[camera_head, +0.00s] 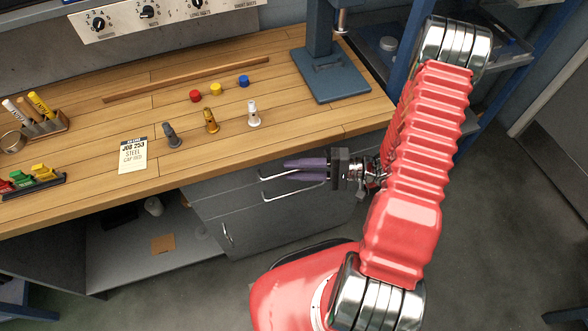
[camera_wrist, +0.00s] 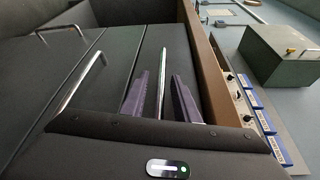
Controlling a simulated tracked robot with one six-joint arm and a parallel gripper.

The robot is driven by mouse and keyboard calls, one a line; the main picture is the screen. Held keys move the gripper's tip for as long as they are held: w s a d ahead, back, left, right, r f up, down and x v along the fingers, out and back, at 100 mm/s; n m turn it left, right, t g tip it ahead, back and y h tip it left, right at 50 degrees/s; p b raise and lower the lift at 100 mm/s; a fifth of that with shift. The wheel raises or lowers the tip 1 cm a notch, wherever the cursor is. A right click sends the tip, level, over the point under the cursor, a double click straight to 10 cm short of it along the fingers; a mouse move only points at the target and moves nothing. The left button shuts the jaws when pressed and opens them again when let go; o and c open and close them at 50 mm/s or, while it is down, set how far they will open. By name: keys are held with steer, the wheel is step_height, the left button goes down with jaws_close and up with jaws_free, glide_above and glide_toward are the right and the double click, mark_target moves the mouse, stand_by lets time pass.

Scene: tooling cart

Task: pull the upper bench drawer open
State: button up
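The upper bench drawer (camera_head: 238,184) is a grey front just under the wooden bench top, and it looks shut. Its metal bar handle (camera_wrist: 161,85) stands between the two purple fingers of my gripper (camera_wrist: 160,75) in the wrist view, with a gap on each side. In the head view my gripper (camera_head: 289,170) reaches in from the right, at the drawer front. The fingers are open and partly hide the upper handle there. The lower drawer's handle (camera_wrist: 80,82) is left of the fingers in the wrist view.
The bench top's wooden edge (camera_wrist: 206,70) runs close beside my right finger in the wrist view. A cabinet door handle (camera_head: 227,234) is below the drawers. An open shelf is at lower left.

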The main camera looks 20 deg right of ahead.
jaws_close()
steer(key=shift+f, duration=0.1)
stand_by(0.4)
